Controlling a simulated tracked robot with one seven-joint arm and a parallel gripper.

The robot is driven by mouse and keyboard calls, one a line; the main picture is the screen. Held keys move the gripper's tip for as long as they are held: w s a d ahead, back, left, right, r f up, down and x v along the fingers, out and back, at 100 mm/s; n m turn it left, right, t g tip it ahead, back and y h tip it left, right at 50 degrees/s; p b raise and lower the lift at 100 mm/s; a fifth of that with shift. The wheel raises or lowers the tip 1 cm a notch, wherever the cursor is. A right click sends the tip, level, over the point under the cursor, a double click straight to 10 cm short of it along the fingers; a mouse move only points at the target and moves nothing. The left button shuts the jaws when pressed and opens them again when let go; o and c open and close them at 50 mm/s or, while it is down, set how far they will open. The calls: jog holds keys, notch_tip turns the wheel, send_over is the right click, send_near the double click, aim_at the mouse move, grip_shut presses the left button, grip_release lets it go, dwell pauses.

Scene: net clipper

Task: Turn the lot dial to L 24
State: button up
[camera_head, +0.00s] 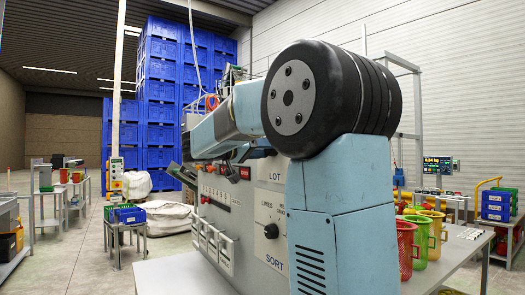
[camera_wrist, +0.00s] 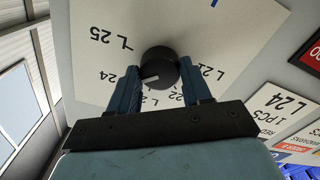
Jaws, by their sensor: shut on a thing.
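The lot dial, a round black knob (camera_wrist: 162,60), sits on a white plate (camera_wrist: 90,22) in the wrist view. My gripper (camera_wrist: 159,72) is shut on the knob, one blue finger on each side. The plate's labels appear turned over: L 25 at upper left, 24 at left, 22 below and L 21 at right; the fingers partly cover the lower ones. A pale mark on the knob points left and slightly down, towards the 24 side; its exact alignment is unclear. In the head view the LOT panel (camera_head: 273,176) shows, but my arm hides the dial and fingertips.
A card (camera_wrist: 283,112) reading L 24, 1 PCS hangs right of the plate in the wrist view, below a red sign (camera_wrist: 309,54). In the head view a second black knob (camera_head: 271,231) sits above SORT. Colored baskets (camera_head: 408,245) stand on the bench, right of my arm.

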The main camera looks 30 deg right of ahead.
jog(key=shift+f, duration=0.15)
jog(key=o, duration=1.1)
jog(key=shift+c, duration=0.2)
jog(key=a, duration=1.3)
jog(key=shift+s+a, duration=0.15)
jog(key=shift+a, duration=0.25)
